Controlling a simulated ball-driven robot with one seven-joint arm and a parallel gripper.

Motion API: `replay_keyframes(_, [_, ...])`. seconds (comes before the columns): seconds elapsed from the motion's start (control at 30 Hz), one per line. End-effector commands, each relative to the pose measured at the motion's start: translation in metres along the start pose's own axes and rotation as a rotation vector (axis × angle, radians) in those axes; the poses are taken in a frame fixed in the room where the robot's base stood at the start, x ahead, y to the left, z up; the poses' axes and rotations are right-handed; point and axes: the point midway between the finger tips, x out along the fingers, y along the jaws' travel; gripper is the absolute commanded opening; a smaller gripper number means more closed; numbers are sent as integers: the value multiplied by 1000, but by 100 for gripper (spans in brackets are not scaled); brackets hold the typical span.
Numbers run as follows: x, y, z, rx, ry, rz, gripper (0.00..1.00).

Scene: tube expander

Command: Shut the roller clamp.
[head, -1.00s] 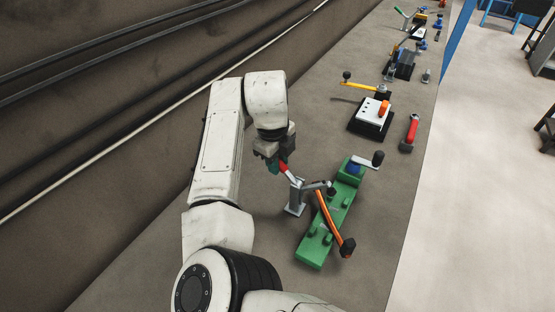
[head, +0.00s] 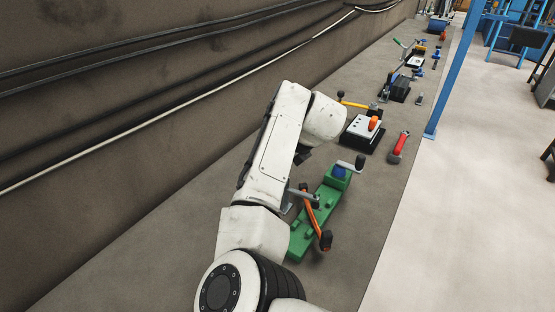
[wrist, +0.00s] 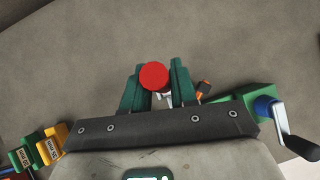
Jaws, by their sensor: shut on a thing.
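A green fixture (head: 302,241) stands on the bench right of my arm in the head view. A grey metal clamp (head: 287,204) stands at its left side, partly hidden by my arm; I take it for the roller clamp. An orange lever with a black end (head: 326,240) lies across the fixture. In the wrist view, my gripper (wrist: 155,78) has its green fingers shut on a red handle (wrist: 154,75), seen end-on. The handle's lower part is hidden. In the head view my arm hides the fingers and the red handle.
A crank with a black knob (head: 360,161) sticks out at the fixture's far end. Beyond it are a white-topped block (head: 361,131) and a red-handled tool (head: 398,147). A wall with cables (head: 150,90) runs along the left.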

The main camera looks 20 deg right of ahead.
Motion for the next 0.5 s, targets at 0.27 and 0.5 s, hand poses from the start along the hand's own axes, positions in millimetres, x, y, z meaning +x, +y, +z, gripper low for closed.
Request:
replay_keyframes(0.27, [-8, -2, -7, 17, -135, 17, 0])
replay_keyframes(0.5, [-10, -3, -10, 22, -176, 24, 0])
